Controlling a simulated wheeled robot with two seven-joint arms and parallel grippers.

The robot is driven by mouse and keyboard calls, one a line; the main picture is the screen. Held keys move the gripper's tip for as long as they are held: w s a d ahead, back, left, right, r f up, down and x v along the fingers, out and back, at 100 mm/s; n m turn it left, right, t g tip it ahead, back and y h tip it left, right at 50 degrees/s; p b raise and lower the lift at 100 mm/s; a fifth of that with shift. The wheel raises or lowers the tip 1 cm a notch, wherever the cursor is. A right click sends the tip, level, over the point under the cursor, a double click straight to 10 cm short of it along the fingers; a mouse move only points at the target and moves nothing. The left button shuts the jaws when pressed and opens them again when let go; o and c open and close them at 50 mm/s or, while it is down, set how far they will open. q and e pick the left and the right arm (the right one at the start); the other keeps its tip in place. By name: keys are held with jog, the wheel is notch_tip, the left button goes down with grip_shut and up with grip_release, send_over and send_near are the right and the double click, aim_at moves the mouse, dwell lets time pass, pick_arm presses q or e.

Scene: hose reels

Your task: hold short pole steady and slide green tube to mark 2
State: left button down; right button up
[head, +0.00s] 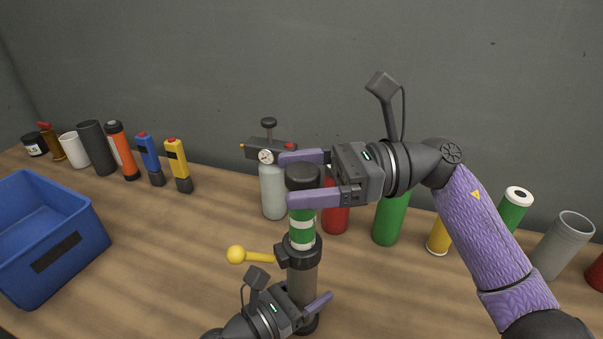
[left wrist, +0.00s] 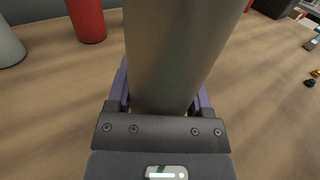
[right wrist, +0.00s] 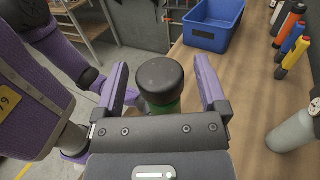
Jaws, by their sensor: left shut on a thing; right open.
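The short pole (head: 303,280) is a grey-brown upright cylinder on the table, and it fills the middle of the left wrist view (left wrist: 180,50). My left gripper (head: 305,298) is shut on its lower part. The green tube (head: 301,214) with white bands rises from the pole's top through a dark collar (head: 298,252). A lever with a yellow ball (head: 236,255) sticks out left from the collar. A black cap (head: 303,175) tops the tube. My right gripper (head: 289,180) is open, its fingers on either side of the cap, also seen in the right wrist view (right wrist: 160,82).
A blue bin (head: 60,235) stands at the left. Flashlights and cylinders line the back left. A grey bottle with a gauge (head: 273,190), a red cylinder (head: 335,218) and a green cylinder (head: 391,218) stand close behind the pole. The table between bin and pole is clear.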

jog(key=w+d, duration=0.2)
jog(key=d, duration=0.9)
jog(key=shift+d, duration=0.35)
pick_arm(q)
grip_release()
